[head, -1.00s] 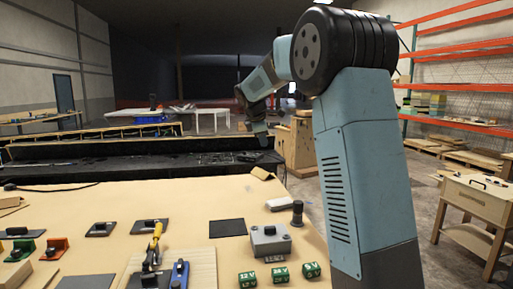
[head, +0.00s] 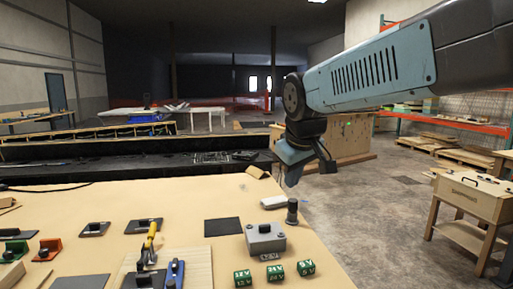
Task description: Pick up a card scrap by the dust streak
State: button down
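A small tan folded piece (head: 257,172), which may be the card scrap, lies at the far right edge of the tan tabletop (head: 190,205). I cannot clearly make out a dust streak. My gripper (head: 328,166) is small and dark at the end of the bent arm. In the picture it is to the right of the tan piece, past the table's right edge, and appears raised above the floor. Its fingers are too small to tell whether they are open, and I see nothing held.
On the table are a grey box (head: 265,238), a dark cylinder (head: 292,212), a pale block (head: 273,202), green cubes (head: 274,274), a dark square (head: 222,227) and a yellow-handled tool (head: 150,236). A black console (head: 130,165) runs behind. A wooden cabinet (head: 470,195) stands right.

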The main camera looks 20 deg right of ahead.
jog(key=s+a+f+m, duration=0.1)
jog(key=s+f+m, duration=0.2)
jog(key=s, duration=0.6)
notch_tip(320, 180, down, 2)
jog(key=shift+s+a+f+m+y, duration=0.2)
jog(key=shift+s+f+m+y, duration=0.1)
jog(key=shift+y, duration=0.1)
